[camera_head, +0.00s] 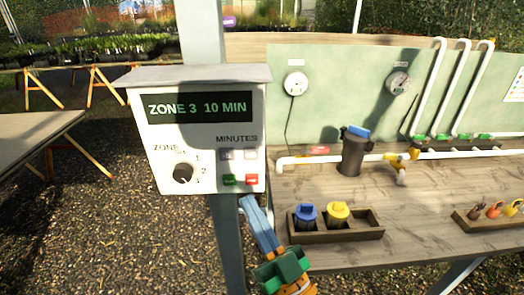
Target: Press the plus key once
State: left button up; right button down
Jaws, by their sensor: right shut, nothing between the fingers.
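A white control box (160,140) hangs on a grey post, with a display (200,108) reading "ZONE 3 10 MIN". My left gripper is not in view.
A black zone knob (183,173) sits at the box's lower left. To the right, a wooden bench (420,210) carries a tray (335,236) with blue and yellow caps, a black filter (353,152) and white pipes. The grey post (228,245) stands beside my right gripper.

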jog(key=shift+s+d+r+t, duration=0.15)
jog(key=shift+s+r, duration=0.15)
jog(key=shift+r, duration=0.3)
jog(key=shift+s+d+r+t, duration=0.15)
jog(key=shift+s+r, duration=0.1)
jog(key=shift+r, duration=0.35)
jog(key=shift+w+a+y, duration=0.1)
jog(key=shift+y, duration=0.3)
jog(key=b, duration=0.2)
send_near(251, 154)
jog(key=w+a+r, duration=0.1)
jog(key=a+r, duration=0.3)
jog(key=shift+w+d+r+b, duration=0.1)
jog(key=shift+w+r+b, duration=0.1)
jog(key=shift+w, duration=0.25)
jog(key=shift+w+d+r+b, duration=0.1)
jog(key=shift+w+b, duration=0.1)
jog(key=shift+w, duration=0.25)
jog(key=shift+w, duration=0.1)
jog(key=shift+w, duration=0.3)
